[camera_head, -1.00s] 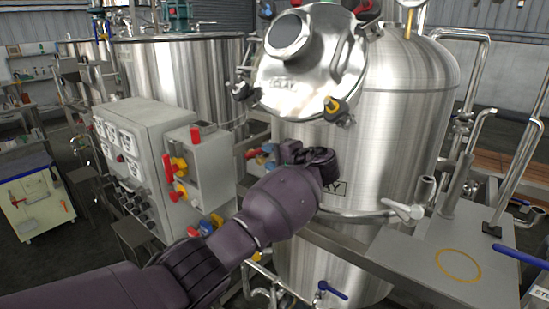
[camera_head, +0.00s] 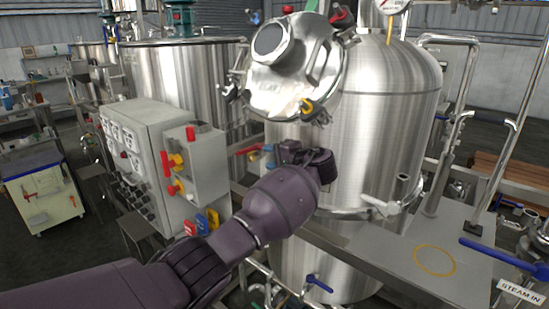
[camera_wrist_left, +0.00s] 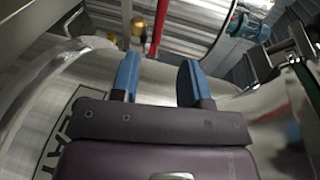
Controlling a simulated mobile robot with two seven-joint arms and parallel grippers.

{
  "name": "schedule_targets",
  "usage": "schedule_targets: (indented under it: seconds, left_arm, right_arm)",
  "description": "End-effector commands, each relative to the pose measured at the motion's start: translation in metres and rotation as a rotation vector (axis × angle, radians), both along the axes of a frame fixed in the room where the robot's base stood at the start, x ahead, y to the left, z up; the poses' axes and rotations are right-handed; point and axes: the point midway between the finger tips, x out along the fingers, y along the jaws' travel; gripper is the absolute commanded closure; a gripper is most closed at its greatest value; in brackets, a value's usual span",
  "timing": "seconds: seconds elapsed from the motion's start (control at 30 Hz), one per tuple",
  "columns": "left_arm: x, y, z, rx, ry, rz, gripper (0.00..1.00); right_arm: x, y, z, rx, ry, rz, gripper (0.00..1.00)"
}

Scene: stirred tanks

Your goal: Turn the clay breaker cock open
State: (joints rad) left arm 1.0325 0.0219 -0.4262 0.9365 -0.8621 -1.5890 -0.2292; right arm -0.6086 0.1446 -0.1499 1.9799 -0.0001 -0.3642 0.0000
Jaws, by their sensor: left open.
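A red lever (camera_head: 247,150) shows beside the clay tank (camera_head: 370,110), left of my left gripper. I take it to be the breaker cock's handle. In the left wrist view the red lever (camera_wrist_left: 158,28) stands roughly upright beyond the gap between the fingertips, with a brass fitting (camera_wrist_left: 138,25) beside it. My left gripper (camera_head: 268,157) is in front of the tank wall, its blue fingers pointing left toward the lever. In the left wrist view the left gripper (camera_wrist_left: 158,72) is open and empty, with its fingers apart. The lever's far end is cut off there.
A grey control box (camera_head: 150,150) with red and yellow switches stands left of my arm. The tank's round lid (camera_head: 290,65) hangs tilted above the gripper.

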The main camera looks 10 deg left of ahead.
Motion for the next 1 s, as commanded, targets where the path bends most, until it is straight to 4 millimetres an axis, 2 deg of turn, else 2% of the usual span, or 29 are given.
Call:
schedule_targets:
  seconds: [0.47,0.57,0.67,0.87,1.0]
  left_arm:
    - [0.001,0.002,0.000,0.000,0.000,0.001,0.58]
    - [0.000,0.004,-0.007,-0.010,0.008,-0.006,0.58]
    - [-0.003,0.009,-0.033,-0.047,0.029,-0.032,0.58]
    - [-0.025,0.027,-0.123,-0.208,0.089,-0.128,0.58]
    - [-0.050,0.038,-0.184,-0.343,0.114,-0.188,0.58]
  right_arm:
    - [0.003,0.001,0.002,0.001,-0.006,0.001,0.64]
    - [0.003,0.001,0.002,0.002,-0.006,0.000,0.64]
    - [0.003,0.002,0.002,0.004,-0.007,-0.001,0.64]
    - [0.003,0.002,0.002,0.004,-0.006,-0.001,0.64]
    - [0.003,0.002,0.002,0.004,-0.006,-0.001,0.64]
